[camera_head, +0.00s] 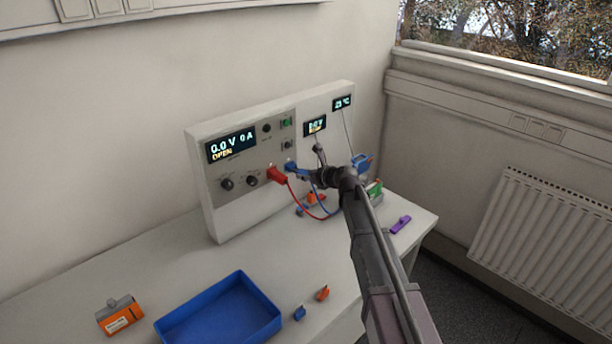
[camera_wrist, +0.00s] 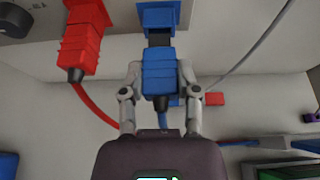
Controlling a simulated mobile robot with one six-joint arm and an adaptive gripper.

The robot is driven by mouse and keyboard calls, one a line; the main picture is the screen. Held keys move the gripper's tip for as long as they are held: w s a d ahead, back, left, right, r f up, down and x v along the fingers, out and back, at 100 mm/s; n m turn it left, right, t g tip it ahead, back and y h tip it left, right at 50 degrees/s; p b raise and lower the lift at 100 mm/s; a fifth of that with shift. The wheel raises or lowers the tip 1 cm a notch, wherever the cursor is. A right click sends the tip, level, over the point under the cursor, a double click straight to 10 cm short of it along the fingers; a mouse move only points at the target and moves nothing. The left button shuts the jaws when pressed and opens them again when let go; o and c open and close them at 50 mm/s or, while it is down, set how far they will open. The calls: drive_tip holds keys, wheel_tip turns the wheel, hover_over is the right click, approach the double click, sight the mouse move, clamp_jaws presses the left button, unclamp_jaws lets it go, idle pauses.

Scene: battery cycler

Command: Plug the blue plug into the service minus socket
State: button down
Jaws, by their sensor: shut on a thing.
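The blue plug (camera_wrist: 159,72) is between the fingers of my gripper (camera_wrist: 160,68), which is shut on it. Its front points at a blue socket (camera_wrist: 158,14) on the cycler panel. A short dark section shows between the plug body and the socket; I cannot tell whether the front is inside. In the head view my gripper (camera_head: 305,174) is at the panel of the cycler (camera_head: 215,190), beside the red plug. A blue lead (camera_head: 322,205) hangs below. The socket's label is not readable.
A red plug (camera_wrist: 84,42) sits close left of the blue one, its red cable hanging down. A blue tray (camera_head: 272,325), an orange battery (camera_head: 120,317) and small blue (camera_head: 299,313) and orange (camera_head: 323,293) pieces lie in front. A purple piece (camera_head: 400,225) lies right.

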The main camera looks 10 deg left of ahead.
drive_tip(key=shift+w+a, duration=0.8)
drive_tip(key=shift+a, duration=0.2)
idle(2.6)
drive_tip(key=shift+c, duration=1.3)
unclamp_jaws()
drive_tip(key=shift+s+d, duration=0.15)
drive_tip(key=shift+s+d, duration=0.6)
drive_tip(key=shift+d, duration=0.1)
drive_tip(key=s+d+f+b, duration=0.3)
drive_tip(key=s+f+b, duration=0.1)
drive_tip(key=s, duration=0.3)
drive_tip(key=s+d+f+b, duration=0.4)
drive_tip(key=s, duration=0.3)
drive_tip(key=s+d+f+b, duration=0.4)
drive_tip(key=s, duration=0.4)
drive_tip(key=shift+d+f, duration=0.2)
drive_tip(key=shift+r, duration=0.1)
